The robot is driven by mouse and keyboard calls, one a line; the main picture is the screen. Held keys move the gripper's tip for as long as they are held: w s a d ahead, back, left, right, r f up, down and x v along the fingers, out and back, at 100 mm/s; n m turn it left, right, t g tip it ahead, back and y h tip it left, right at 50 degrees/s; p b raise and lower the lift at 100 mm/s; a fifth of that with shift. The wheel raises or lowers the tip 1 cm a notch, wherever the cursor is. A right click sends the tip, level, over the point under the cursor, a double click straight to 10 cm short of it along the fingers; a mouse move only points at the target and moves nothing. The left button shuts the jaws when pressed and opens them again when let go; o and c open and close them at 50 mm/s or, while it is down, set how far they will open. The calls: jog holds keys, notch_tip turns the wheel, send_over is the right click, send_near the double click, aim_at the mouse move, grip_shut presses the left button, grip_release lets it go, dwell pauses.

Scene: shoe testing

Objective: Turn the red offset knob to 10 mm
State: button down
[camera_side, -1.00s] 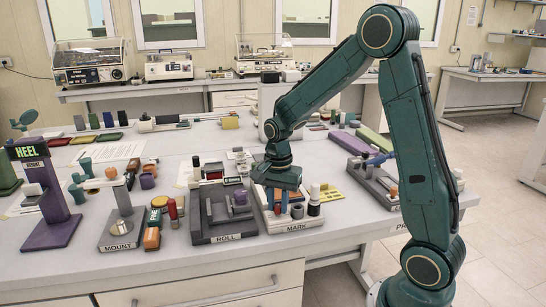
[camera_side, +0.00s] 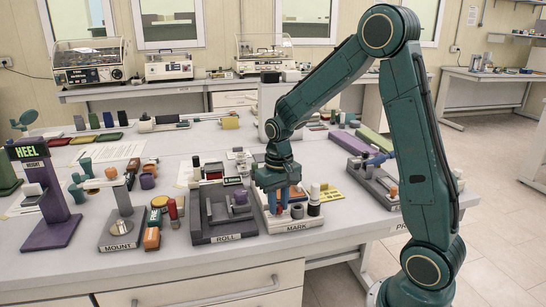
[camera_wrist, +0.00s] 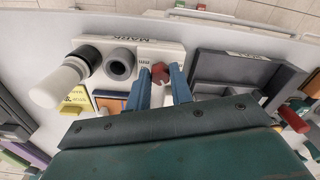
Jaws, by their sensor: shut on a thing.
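The red offset knob (camera_wrist: 160,73) shows in the wrist view between the tips of my gripper's blue fingers, next to "mm" lettering on the white block of the MARK station (camera_wrist: 140,50). My gripper (camera_wrist: 158,76) is shut on the knob, with one finger on each side. In the side view my gripper (camera_side: 277,207) points down over the MARK station (camera_side: 296,226), and the fingers mostly hide the knob there. I cannot read which value the knob points to.
A grey ring (camera_wrist: 120,64) and a white cylinder with a black collar (camera_wrist: 62,80) stand beside the knob. The grey ROLL station (camera_side: 222,236) is just left in the side view. The MOUNT station (camera_side: 122,238) is further left.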

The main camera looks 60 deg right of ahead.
aim_at(279, 206)
jog(key=n, duration=1.2)
jog(key=shift+d, duration=0.1)
dwell(0.4)
jog(key=c, duration=1.2)
grip_release()
jog(key=shift+c, duration=0.2)
notch_tip(279, 206, up, 14)
